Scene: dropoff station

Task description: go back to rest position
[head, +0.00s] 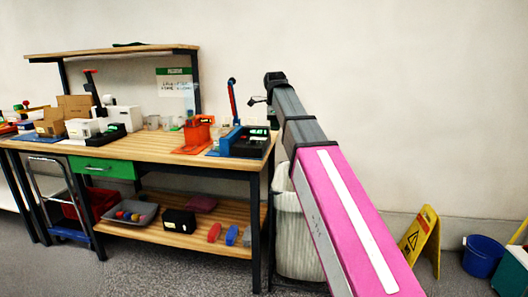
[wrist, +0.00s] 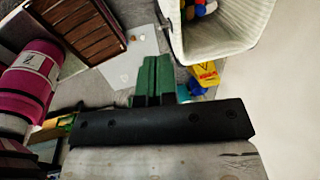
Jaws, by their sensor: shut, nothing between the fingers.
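In the wrist view my gripper (wrist: 153,62) shows as two green fingers side by side, closed with nothing between them. In the head view my pink and dark arm reaches up and away, past the right end of the workbench (head: 150,150). Its dark far end is above bench height, in front of the wall, and the fingers cannot be made out there. The gripper is apart from the bench and its items.
A white bin (head: 297,240) stands right of the bench, partly behind my arm; the wrist view shows coloured items in it (wrist: 252,22). A yellow floor sign (head: 421,238) and blue bucket (head: 482,256) stand at right. An orange holder (head: 197,134) and blue box (head: 232,140) sit on the bench.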

